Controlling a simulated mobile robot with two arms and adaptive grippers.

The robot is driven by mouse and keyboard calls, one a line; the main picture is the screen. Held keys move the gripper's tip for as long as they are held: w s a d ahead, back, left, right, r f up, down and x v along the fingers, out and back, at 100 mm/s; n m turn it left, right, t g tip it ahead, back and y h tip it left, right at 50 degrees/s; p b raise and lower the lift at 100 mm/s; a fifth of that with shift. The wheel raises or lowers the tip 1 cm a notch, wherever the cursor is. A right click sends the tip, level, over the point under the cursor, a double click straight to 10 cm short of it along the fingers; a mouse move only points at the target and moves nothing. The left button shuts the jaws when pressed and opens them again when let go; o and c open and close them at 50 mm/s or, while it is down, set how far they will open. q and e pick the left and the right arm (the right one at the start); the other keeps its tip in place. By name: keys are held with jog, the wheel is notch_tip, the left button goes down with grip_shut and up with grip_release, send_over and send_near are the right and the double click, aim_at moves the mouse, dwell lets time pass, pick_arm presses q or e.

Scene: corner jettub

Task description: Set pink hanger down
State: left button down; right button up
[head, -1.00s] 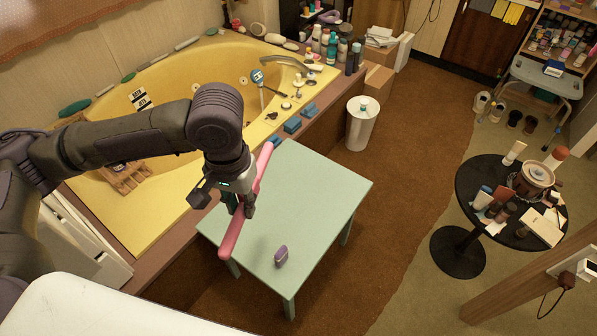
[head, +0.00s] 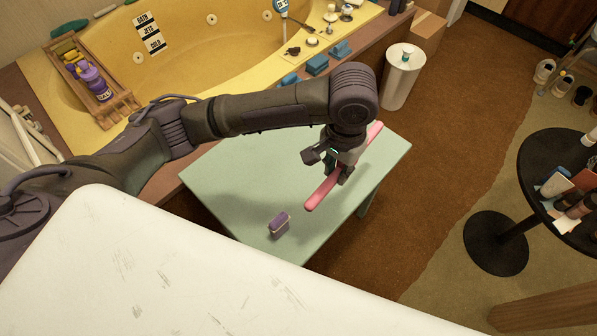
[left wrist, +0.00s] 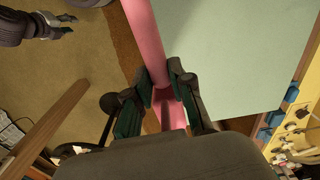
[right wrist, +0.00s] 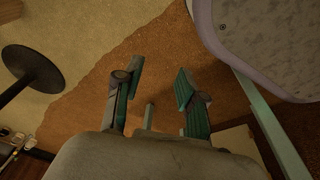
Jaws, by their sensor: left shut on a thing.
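The pink hanger (head: 323,193) is a long pink bar in the head view, over the right part of the pale green table (head: 225,170). My left gripper (head: 338,174) is shut around the bar near its middle. The left wrist view shows the hanger (left wrist: 146,35) between the fingers (left wrist: 165,92), with the pale green tabletop beside and beyond it. The hanger looks raised above the table, but the gap is hard to judge. My right gripper (right wrist: 154,88) is open and empty in the right wrist view, with brown carpet beyond it.
A small purple block (head: 279,224) lies near the table's front edge. Most of the tabletop is clear. The yellow tub (head: 190,65) is behind, with blue sponges (head: 317,64) on its ledge. A white bin (head: 402,78) and a round black table (head: 548,165) stand right.

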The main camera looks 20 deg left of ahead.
pick_arm(q)
jog(key=d+f+b, duration=0.4)
jog(key=f, duration=0.4)
jog(key=shift+m, duration=0.4)
jog(key=w+a+f+b, duration=0.1)
jog(key=w+a+f, duration=0.1)
jog(key=a, duration=0.1)
jog(key=w+a+f+b, duration=0.1)
jog(key=w+a+f, duration=0.1)
jog(key=w+a, duration=0.1)
jog(key=w+a+f+b, duration=0.1)
jog(key=w+a+f, duration=0.1)
jog(key=a, duration=0.1)
jog(key=shift+w+f, duration=0.15)
jog(key=shift+w, duration=0.2)
notch_tip(320, 180, down, 4)
jog(key=shift+r+b, duration=0.2)
jog(key=shift+b, duration=0.55)
jog(key=shift+f, duration=0.15)
pick_arm(e)
jog(key=w+r, duration=0.2)
jog(key=r, duration=0.5)
jog(key=w+r+t, duration=0.1)
jog(key=w+r, duration=0.1)
jog(key=r, duration=0.5)
jog(key=shift+w+a+r, duration=0.2)
jog(key=shift+w+r, duration=0.05)
jog(key=shift+w, duration=0.15)
jog(key=shift+f, duration=0.1)
